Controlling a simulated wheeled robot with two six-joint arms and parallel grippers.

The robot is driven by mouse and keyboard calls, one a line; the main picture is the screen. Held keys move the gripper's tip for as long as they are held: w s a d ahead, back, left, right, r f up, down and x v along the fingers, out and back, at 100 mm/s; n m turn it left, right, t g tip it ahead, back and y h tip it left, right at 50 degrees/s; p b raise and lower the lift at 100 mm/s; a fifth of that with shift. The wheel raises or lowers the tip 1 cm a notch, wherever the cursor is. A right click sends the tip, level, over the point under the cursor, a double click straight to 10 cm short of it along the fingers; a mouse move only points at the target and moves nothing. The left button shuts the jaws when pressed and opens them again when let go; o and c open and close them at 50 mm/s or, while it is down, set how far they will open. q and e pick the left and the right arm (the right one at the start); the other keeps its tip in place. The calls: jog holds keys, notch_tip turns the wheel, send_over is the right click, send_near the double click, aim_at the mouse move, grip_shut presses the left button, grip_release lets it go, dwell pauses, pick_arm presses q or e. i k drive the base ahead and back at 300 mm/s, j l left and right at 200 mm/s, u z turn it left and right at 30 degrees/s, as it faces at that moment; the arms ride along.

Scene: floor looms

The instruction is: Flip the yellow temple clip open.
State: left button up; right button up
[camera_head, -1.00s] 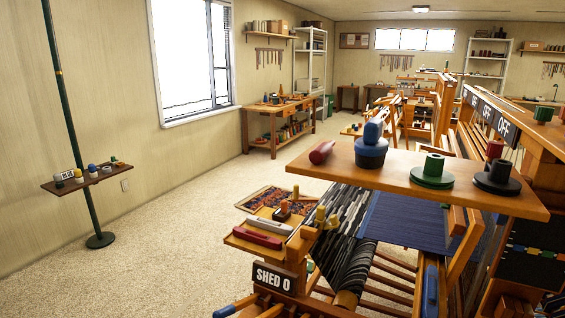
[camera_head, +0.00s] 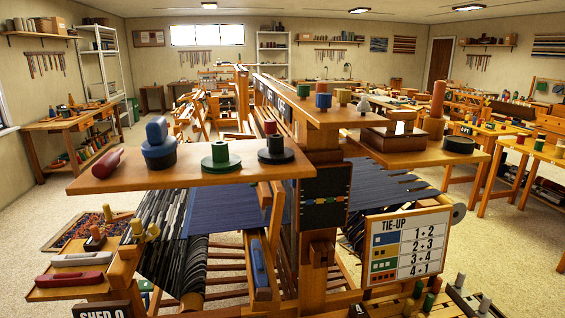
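Small yellow pieces (camera_head: 137,227) stand at the left edge of the striped cloth on the near loom, by the wooden side post. They may be the yellow temple clip; they are too small to tell whether a clip is open or shut. The dark striped cloth (camera_head: 172,262) runs over the front beam beside them. Neither of my grippers is in view.
A wooden shelf (camera_head: 200,178) crosses above the cloth, holding a red cylinder (camera_head: 108,163), a blue stack (camera_head: 158,150), a green spool (camera_head: 221,157) and a black spool. A side tray (camera_head: 45,293) holds shuttles. A tie-up board (camera_head: 407,246) is at right.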

aim_at(153, 228)
jog(key=j+z, duration=0.15)
jog(key=z, duration=0.5)
jog(key=k+j+z, duration=0.1)
jog(key=j+z, duration=0.15)
jog(key=j, duration=0.2)
jog(key=k+j+z, duration=0.25)
jog(key=j, duration=0.2)
jog(key=k+j+z, duration=0.1)
jog(key=j+z, duration=0.15)
jog(key=j, duration=0.15)
jog(key=k+j+z, duration=0.25)
jog(key=j, duration=0.1)
